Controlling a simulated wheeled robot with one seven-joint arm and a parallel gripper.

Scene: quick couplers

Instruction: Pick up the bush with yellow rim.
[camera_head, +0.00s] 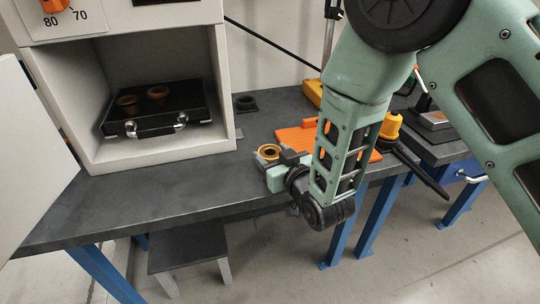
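A small round bush with a yellow rim (268,151) is near the front of the dark workbench, left of the orange plate. My gripper (273,158) is right at this bush, with its pale green body just in front and my arm reaching in from the upper right. Dark finger parts show beside the bush, but the arm and gripper body hide part of them. I cannot tell whether the fingers touch the bush or are closed on it, nor whether the bush rests on the bench.
An open white cabinet (165,160) on the left holds a black case (160,122) with two brownish round pieces. Its door stands open at far left. A dark ring (246,103) lies behind; an orange plate (296,137) and yellow-topped tool (392,126) are at right.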

